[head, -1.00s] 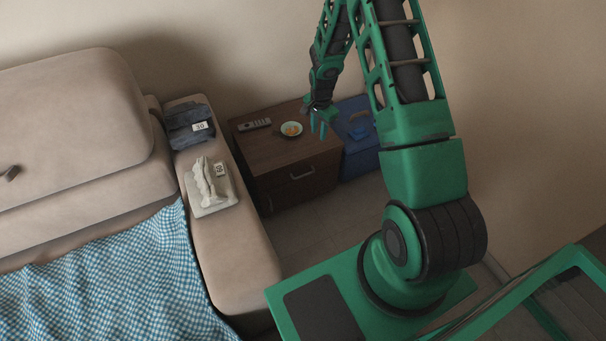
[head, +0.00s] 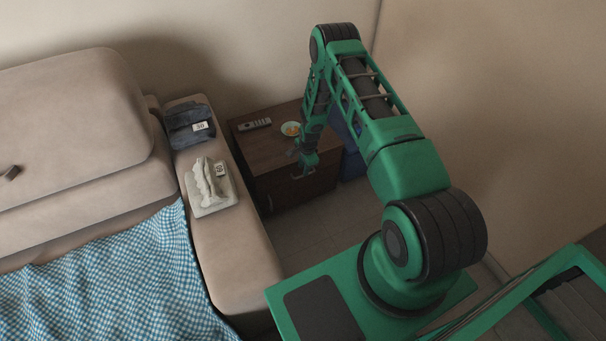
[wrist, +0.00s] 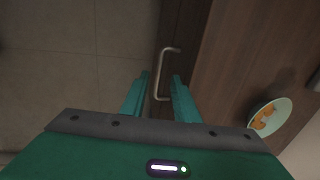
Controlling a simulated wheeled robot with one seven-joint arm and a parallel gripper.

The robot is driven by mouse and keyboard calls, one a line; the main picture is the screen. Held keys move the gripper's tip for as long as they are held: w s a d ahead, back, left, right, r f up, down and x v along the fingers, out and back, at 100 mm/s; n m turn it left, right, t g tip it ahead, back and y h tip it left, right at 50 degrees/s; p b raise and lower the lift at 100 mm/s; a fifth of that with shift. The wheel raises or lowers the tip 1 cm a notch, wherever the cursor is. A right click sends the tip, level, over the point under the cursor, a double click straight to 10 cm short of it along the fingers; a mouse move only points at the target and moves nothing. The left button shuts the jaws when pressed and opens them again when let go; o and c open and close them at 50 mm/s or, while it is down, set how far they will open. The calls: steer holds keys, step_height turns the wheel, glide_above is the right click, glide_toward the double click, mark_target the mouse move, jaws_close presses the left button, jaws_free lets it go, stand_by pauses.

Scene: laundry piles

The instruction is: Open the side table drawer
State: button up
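The side table (head: 265,152) is dark brown wood and stands past the sofa arm. Its drawer front (head: 277,192) faces the open floor and looks closed. A metal bar handle shows in the wrist view (wrist: 163,72), between and just ahead of the fingers. My gripper (head: 304,171) is at the drawer front, by the handle, and partly hides it in the head view. In the wrist view my gripper (wrist: 160,88) has its two teal fingers apart, with the near end of the handle in the gap. I cannot tell whether a finger touches it.
A bowl with orange contents (head: 290,129) and a remote (head: 255,124) sit on the tabletop. A blue bin (head: 352,165) stands to the right of the table. The sofa arm (head: 235,245) is on the left. The floor (head: 325,225) before the drawer is clear.

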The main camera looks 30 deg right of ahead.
steer(key=shift+w+f, duration=0.25)
steer(key=shift+f, duration=1)
steer(key=shift+w+f, duration=0.2)
steer(key=shift+f, duration=1.05)
